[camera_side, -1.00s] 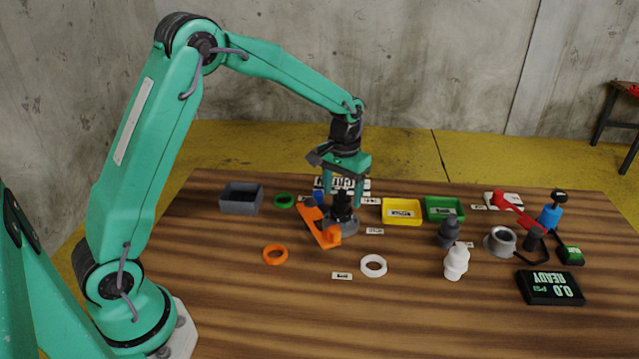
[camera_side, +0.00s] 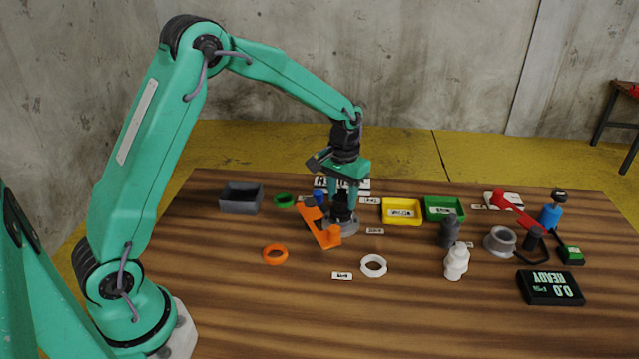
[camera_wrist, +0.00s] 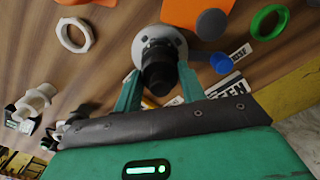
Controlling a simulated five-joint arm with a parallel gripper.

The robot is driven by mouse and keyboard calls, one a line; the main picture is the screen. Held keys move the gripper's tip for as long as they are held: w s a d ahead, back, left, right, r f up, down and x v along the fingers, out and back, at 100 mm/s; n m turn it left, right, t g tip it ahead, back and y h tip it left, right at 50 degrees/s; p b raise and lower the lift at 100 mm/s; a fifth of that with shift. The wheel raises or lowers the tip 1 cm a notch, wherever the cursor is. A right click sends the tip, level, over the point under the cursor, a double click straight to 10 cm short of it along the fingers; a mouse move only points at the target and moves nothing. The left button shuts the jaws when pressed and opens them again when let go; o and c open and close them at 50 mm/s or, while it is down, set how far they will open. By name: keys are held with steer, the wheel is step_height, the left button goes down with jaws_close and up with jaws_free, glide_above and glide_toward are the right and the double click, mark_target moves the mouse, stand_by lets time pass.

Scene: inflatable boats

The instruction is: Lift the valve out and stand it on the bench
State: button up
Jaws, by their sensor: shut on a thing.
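A black valve (camera_side: 341,209) stands upright in a round grey seat (camera_side: 352,226) near the middle of the bench. My gripper (camera_side: 343,198) points down and is shut on the valve. In the wrist view, the valve (camera_wrist: 160,72) sits between the two green fingers of my gripper (camera_wrist: 160,88), with the pale grey flange of the seat (camera_wrist: 138,48) around it. The valve's lower end is hidden in the seat. The bench (camera_side: 300,315) has brown striped wood.
An orange tool (camera_side: 322,232) lies close beside the seat. Orange (camera_side: 275,255), white (camera_side: 373,266) and green (camera_side: 284,200) rings lie nearby. Grey, yellow and green trays are behind. The bench's front is clear.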

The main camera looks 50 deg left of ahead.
steer(key=shift+r, duration=0.2)
steer(key=shift+r, duration=1.35)
steer(key=s+d+r, duration=0.2)
steer(key=d, duration=0.1)
steer(key=s+d+r, duration=0.1)
steer(key=d+r, duration=0.2)
steer(key=d, duration=0.1)
steer(key=s+d+r, duration=0.2)
steer(key=d+r, duration=0.1)
steer(key=shift+s+d, duration=0.15)
steer(key=shift+s, duration=0.15)
steer(key=w+d+f, duration=0.3)
steer(key=w+d, duration=0.1)
steer(key=d, duration=0.6)
glide_above(391, 243)
steer(key=shift+f, duration=5.4)
steer(key=shift+f, duration=0.15)
